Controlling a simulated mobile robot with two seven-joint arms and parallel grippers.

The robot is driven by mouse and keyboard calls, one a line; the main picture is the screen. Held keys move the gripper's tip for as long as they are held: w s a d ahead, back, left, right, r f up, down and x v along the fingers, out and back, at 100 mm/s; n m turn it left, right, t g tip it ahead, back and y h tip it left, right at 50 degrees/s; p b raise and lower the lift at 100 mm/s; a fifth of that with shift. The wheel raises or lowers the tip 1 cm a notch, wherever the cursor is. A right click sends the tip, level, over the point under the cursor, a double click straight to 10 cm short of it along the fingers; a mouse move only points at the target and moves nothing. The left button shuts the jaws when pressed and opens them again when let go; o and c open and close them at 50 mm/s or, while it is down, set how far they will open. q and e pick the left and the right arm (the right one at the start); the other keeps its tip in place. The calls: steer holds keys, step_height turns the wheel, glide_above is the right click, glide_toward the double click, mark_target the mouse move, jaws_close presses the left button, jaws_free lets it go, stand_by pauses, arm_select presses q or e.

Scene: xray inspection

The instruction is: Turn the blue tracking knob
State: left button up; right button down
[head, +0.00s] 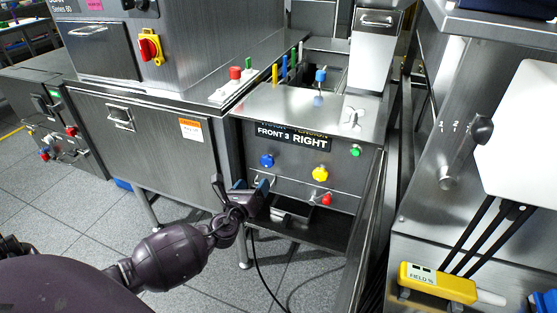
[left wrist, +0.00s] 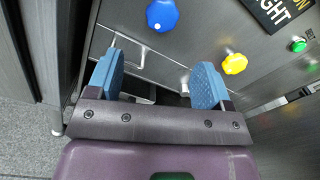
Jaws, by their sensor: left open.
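A round blue knob (head: 266,160) sits on the front panel (head: 300,172) of the steel machine, below a black label reading FRONT 3 RIGHT. It also shows at the top of the left wrist view (left wrist: 162,14). My left gripper (head: 252,186) is just below and left of this knob, apart from it. In the left wrist view the two blue finger pads (left wrist: 158,76) are spread wide with nothing held between them, and the knob is beyond their tips. A second blue knob (head: 320,75) stands higher, above the machine's top plate. My right gripper is not in view.
A yellow knob (head: 320,173), a red knob (head: 326,199) and a green button (head: 355,151) are on the same panel. A metal handle (left wrist: 133,50) is near my left fingers. A black cable hangs below. A yellow pendant (head: 437,283) is at lower right.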

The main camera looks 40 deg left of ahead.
mark_target(267, 164)
arm_select(q)
steer(key=shift+m, duration=0.6)
steer(key=b+x, duration=0.1)
steer(key=x, duration=0.8)
steer(key=shift+a, duration=0.1)
steer(key=shift+w+a+r+b, duration=0.15)
steer(key=shift+w+b, duration=0.2)
steer(key=shift+w, duration=0.3)
steer(key=c, duration=0.9)
